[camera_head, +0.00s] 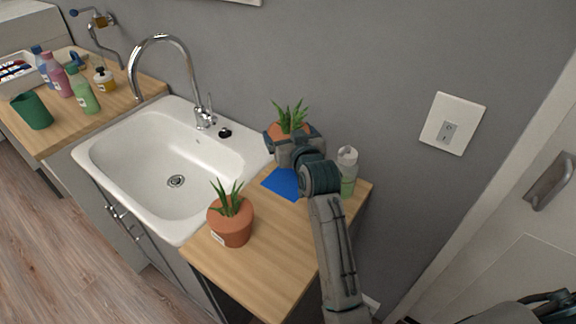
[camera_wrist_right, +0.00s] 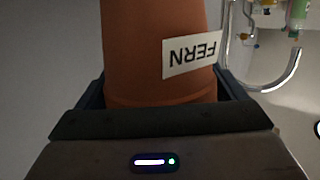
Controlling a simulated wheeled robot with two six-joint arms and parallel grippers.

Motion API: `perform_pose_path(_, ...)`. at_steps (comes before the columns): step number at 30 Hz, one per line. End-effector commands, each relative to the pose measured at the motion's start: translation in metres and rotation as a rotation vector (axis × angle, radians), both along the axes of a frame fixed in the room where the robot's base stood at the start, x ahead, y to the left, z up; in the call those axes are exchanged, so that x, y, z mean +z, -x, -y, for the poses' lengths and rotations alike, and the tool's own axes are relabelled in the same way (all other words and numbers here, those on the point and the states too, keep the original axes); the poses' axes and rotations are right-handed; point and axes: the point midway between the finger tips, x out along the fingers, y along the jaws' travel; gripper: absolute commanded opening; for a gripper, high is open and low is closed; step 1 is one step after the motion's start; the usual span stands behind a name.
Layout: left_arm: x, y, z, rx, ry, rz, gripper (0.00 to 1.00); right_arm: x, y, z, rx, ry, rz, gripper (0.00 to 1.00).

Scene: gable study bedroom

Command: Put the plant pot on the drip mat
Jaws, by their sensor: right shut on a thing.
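A terracotta pot (camera_head: 275,130) with a green plant is held between the fingers of my right gripper (camera_head: 292,136), near the back wall. In the right wrist view this pot (camera_wrist_right: 135,55) fills the space between the fingers and bears a white label reading FERN, upside down. The blue drip mat (camera_head: 280,184) lies on the wooden counter, below and in front of the gripper; my arm covers part of it. A second terracotta pot (camera_head: 231,229) with a plant stands upright at the counter's front left, apart from the mat. My left gripper is not in view.
A pale green bottle (camera_head: 348,168) stands right of the mat, close behind my arm. The white sink (camera_head: 150,150) with its chrome tap (camera_head: 190,75) adjoins the counter's left. Several bottles and a green cup (camera_head: 33,110) stand on the far-left counter.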

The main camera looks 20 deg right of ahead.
Motion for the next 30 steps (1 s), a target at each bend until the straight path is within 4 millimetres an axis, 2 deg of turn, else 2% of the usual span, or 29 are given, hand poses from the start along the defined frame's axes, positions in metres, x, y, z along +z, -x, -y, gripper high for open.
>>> perform_pose_path(4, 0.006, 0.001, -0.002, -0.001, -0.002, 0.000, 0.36, -0.025, 0.000, 0.000, -0.001, 0.001, -0.001, 0.20)
perform_pose_path(11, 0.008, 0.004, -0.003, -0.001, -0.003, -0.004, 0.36, -0.046, 0.000, 0.000, -0.001, 0.001, 0.001, 0.20)
perform_pose_path(18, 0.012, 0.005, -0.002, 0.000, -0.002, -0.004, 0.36, -0.075, 0.000, 0.000, -0.001, 0.001, 0.002, 0.20)
perform_pose_path(30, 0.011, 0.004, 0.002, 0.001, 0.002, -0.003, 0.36, -0.080, 0.000, 0.000, -0.001, 0.000, 0.004, 0.20)
